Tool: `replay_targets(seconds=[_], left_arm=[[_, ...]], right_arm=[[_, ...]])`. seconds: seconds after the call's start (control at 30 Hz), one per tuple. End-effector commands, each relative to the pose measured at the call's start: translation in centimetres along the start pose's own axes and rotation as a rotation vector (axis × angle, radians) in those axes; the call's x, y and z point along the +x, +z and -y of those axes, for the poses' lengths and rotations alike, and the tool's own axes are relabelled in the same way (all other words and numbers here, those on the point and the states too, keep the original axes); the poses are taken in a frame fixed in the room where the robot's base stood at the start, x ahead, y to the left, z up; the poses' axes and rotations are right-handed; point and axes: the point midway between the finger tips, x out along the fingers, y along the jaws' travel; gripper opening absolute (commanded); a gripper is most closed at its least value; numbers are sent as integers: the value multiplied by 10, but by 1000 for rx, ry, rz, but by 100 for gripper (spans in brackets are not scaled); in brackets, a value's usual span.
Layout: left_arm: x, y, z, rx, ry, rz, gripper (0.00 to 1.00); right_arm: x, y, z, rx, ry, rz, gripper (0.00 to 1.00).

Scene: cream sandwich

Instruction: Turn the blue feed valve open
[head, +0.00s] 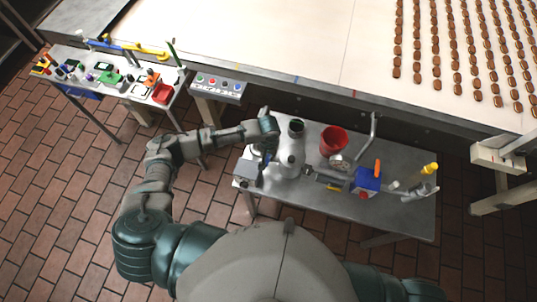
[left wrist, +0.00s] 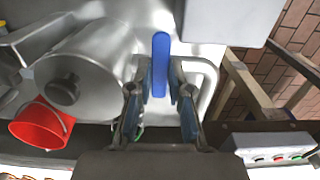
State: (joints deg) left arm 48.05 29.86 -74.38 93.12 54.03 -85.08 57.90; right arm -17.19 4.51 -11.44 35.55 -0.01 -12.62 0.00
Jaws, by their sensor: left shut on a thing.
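The blue feed valve (left wrist: 160,62) shows in the left wrist view as an upright-looking blue lever in front of a pale pipe. My left gripper (left wrist: 160,84) has its two fingers on either side of the lever's lower part and is shut on it. In the head view, my left gripper (head: 264,158) reaches down at the left end of the small steel table (head: 405,217), beside the silver tank (head: 290,158). My forearm and hand hide most of the valve there. My right gripper is out of view; only part of that arm shows at the bottom right.
A button panel (head: 217,87) sits behind my left arm. The conveyor (head: 300,40) carries rows of biscuits. Another side table (head: 140,95) holds tools.

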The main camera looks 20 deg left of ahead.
Motion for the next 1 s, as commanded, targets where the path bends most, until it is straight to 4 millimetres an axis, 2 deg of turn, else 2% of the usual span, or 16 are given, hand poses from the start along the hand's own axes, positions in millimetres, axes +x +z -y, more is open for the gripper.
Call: replay_targets(seconds=[0.27, 0.47, 1.0], left_arm=[[0, -1, 0, 21, 3, -2, 0], [-1, -1, 3, 106, 3, -3, 0], [-1, -7, 18, 580, 1, -4, 0]], right_arm=[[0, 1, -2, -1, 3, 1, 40], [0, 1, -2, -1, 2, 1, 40], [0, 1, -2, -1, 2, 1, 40]])
